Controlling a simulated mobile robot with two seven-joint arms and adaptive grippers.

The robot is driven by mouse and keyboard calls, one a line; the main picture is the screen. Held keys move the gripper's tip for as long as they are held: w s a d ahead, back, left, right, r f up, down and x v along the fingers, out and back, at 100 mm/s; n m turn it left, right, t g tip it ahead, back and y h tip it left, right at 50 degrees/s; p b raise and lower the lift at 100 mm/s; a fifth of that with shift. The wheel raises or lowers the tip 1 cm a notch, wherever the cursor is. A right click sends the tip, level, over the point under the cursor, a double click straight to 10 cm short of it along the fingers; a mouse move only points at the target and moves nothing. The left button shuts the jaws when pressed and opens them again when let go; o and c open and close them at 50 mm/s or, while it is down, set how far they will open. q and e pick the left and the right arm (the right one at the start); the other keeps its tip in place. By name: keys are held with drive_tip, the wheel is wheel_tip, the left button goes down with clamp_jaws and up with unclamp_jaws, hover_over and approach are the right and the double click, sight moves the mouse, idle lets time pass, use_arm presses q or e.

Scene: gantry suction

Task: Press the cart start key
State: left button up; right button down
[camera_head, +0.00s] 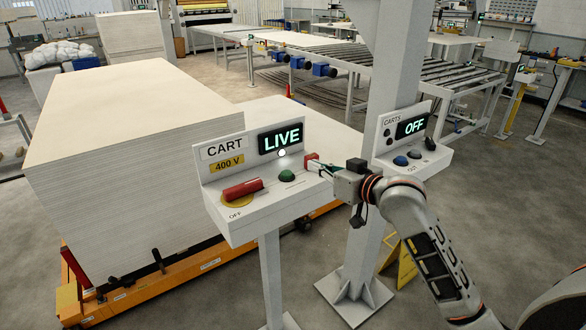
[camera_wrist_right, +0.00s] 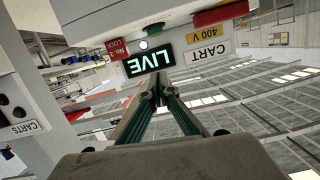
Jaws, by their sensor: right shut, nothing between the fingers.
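The cart console (camera_head: 236,205) is a white box on a post, labelled CART and 400 V. Its display (camera_head: 280,138) reads LIVE. A green round key (camera_head: 287,176) sits on its top, right of a red handle (camera_head: 243,190) on a yellow disc marked OFF. My right gripper (camera_head: 314,168) is shut and empty, its tips just right of the green key at the console's right end. My left gripper is out of view.
A second console (camera_head: 410,160), labelled CARTS with an OFF display (camera_head: 411,126), is mounted on a white column (camera_head: 394,60) to the right. A tall stack of boards (camera_head: 130,175) on an orange cart (camera_head: 150,285) stands left. A red LOCK tag (camera_wrist_right: 117,47) is near the display.

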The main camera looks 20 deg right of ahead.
hover_over(293, 181)
wheel_tip(293, 181, down, 2)
drive_tip(key=shift+w+d+f, duration=0.1)
drive_tip(key=shift+w+f, duration=0.05)
drive_tip(key=shift+f, duration=0.05)
wheel_tip(293, 181, down, 3)
drive_tip(key=shift+r, duration=0.2)
drive_tip(key=shift+f, duration=0.6)
